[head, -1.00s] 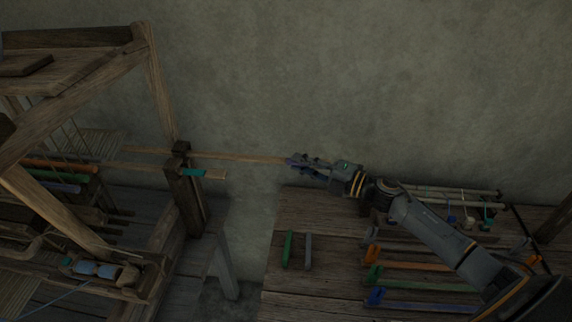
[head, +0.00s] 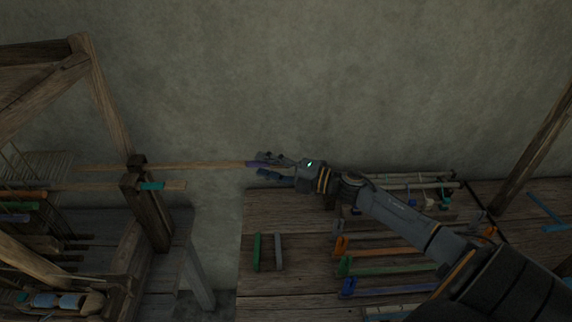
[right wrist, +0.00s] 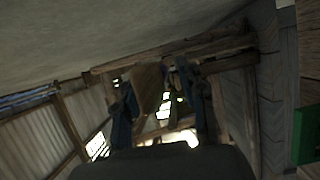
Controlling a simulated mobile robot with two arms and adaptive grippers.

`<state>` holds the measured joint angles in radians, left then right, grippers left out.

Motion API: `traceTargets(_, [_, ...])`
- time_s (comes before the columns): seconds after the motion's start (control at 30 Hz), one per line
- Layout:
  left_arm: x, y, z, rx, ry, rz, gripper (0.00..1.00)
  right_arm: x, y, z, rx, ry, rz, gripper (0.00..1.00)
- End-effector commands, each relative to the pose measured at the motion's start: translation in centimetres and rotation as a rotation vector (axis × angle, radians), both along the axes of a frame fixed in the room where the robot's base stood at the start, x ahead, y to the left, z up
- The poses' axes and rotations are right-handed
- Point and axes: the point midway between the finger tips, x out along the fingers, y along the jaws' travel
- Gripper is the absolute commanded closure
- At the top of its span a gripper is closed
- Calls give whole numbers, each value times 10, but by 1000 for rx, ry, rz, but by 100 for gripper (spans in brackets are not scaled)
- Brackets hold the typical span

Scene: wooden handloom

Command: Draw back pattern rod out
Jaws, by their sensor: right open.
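The back pattern rod (head: 200,166) is a long thin wooden rod that sticks out to the right from the loom, past its post, over the gap towards the workbench. Its right end has a purple part (head: 256,164). My right gripper (head: 264,169) is open at this end, and the purple part shows at its fingers. In the right wrist view, a wooden piece that looks like the rod (right wrist: 147,88) lies between the two spread blue fingers. A second, nearer rod with a teal band (head: 151,186) sticks out a shorter way. My left gripper is not in view.
The wooden loom (head: 150,215) stands at the left. A workbench (head: 285,210) at the right holds green and grey bars (head: 257,252), orange, green and blue-ended tools (head: 390,251) and a rack (head: 440,208) under my arm. A plain wall (head: 300,80) is behind.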

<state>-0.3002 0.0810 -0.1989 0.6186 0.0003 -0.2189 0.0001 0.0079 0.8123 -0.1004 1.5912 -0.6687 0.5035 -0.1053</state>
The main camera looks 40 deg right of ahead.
Motion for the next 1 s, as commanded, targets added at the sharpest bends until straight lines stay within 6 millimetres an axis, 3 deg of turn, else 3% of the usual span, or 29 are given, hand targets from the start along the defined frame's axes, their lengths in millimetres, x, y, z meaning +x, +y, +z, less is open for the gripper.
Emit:
traceTargets(0.6, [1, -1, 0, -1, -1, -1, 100, -86, -58, -1, -1, 3, -3, 59])
traceTargets(1.0, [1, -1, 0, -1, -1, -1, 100, -96, -65, 0, 0, 0, -2, 59])
